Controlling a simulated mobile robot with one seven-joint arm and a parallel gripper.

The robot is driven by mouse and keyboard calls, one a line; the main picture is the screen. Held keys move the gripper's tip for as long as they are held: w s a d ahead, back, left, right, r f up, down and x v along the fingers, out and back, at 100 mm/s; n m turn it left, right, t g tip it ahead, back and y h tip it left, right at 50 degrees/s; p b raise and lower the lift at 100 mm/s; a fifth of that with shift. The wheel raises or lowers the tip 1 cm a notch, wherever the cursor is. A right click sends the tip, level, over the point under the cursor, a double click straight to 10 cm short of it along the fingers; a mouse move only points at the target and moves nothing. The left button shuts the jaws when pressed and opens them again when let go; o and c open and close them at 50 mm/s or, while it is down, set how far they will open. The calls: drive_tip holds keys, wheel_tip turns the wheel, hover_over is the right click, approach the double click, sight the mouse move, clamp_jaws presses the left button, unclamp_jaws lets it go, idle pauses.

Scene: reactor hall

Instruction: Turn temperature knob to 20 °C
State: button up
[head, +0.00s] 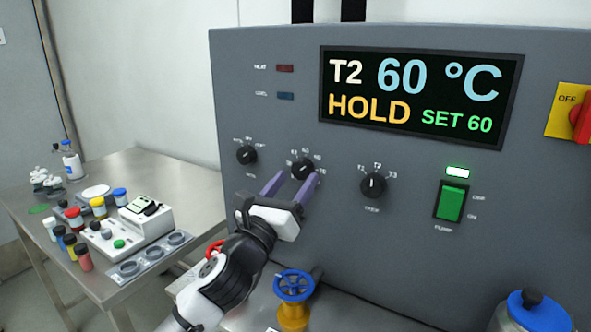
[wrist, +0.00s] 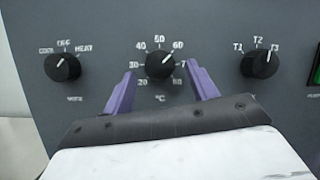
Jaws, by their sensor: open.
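The temperature knob (wrist: 160,65) is black and round, with a scale from 20 to 80 and °C printed below it. Its white pointer mark aims up and right, near 60. In the head view the knob (head: 303,168) sits on the grey panel, partly behind my gripper. The display (head: 420,95) reads T2, 60 °C, HOLD and SET 60. My gripper (wrist: 160,72) is open, with one purple finger on each side of the knob and gaps visible between fingers and knob. In the head view my gripper (head: 294,180) reaches up to the panel; contact cannot be told.
A mode knob (wrist: 62,67) is to the left and a T1/T2/T3 knob (wrist: 260,63) to the right. A green pump switch (head: 451,201) and a red-yellow switch (head: 581,112) are farther right. A blue-handled valve (head: 294,287) stands below. A side table (head: 160,170) holds vials.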

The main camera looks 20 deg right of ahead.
drive_tip(key=shift+w+d+r, duration=0.25)
drive_tip(key=shift+w+d, duration=0.15)
drive_tip(key=shift+d, duration=0.1)
drive_tip(key=shift+c, duration=0.4)
drive_tip(key=c, duration=0.9)
